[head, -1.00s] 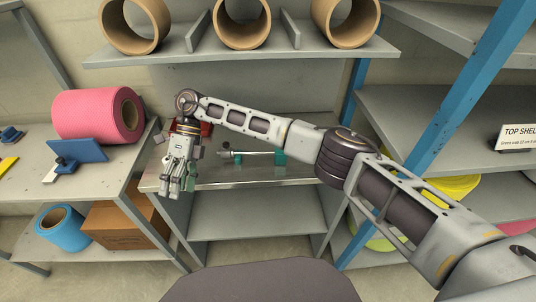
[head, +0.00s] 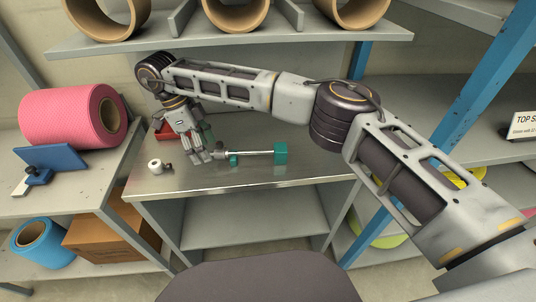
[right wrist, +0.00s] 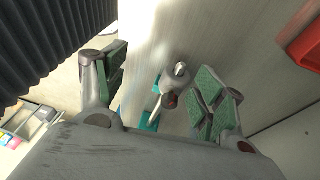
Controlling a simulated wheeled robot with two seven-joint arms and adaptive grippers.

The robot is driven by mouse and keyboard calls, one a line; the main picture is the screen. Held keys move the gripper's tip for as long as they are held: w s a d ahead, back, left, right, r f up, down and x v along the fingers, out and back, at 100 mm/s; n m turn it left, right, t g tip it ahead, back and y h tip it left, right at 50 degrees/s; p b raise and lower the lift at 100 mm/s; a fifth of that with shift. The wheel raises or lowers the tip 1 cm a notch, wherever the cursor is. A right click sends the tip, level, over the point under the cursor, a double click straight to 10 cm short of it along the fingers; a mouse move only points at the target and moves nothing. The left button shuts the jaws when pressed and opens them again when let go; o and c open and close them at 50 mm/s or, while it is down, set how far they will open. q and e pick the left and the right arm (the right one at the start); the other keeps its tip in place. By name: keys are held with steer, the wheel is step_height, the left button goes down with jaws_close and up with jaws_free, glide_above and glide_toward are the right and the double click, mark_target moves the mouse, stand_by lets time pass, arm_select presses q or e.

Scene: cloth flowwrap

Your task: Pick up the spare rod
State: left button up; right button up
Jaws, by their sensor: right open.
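The spare rod (head: 257,153) is a thin silvery bar lying across teal holders (head: 281,153) on the metal bench. Its left end has a grey collar or knob. My right gripper (head: 205,158) is at that left end, pointing down, open and empty. In the right wrist view, the rod's end (right wrist: 172,88) shows between the two green-padded fingers of the right gripper (right wrist: 163,88), with a gap on both sides. The rest of the rod runs down behind the gripper body and is partly hidden. My left gripper is not in view.
A small white roll (head: 155,165) stands at the bench's (head: 185,184) left. A red box (head: 165,130) sits behind my gripper. A pink roll (head: 72,117) and a blue tool (head: 52,160) lie on the left shelf. The bench front is clear.

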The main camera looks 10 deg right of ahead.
mark_target(222, 144)
steer(key=shift+t+h, duration=0.5)
steer(key=shift+h, duration=0.3)
steer(key=shift+w+d+b, duration=0.15)
steer(key=shift+w+d, duration=0.2)
steer(key=shift+d, duration=0.35)
steer(key=shift+w+d+b, duration=0.2)
steer(key=shift+w+d, duration=0.1)
steer(key=shift+d, duration=0.35)
steer(key=shift+w+d+b, duration=0.15)
steer(key=shift+w+d, duration=0.2)
steer(key=shift+d, duration=0.35)
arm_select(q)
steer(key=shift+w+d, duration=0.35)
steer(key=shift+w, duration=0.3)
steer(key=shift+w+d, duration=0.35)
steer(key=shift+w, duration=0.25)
arm_select(e)
steer(key=shift+r, duration=0.1)
steer(key=shift+d, duration=0.1)
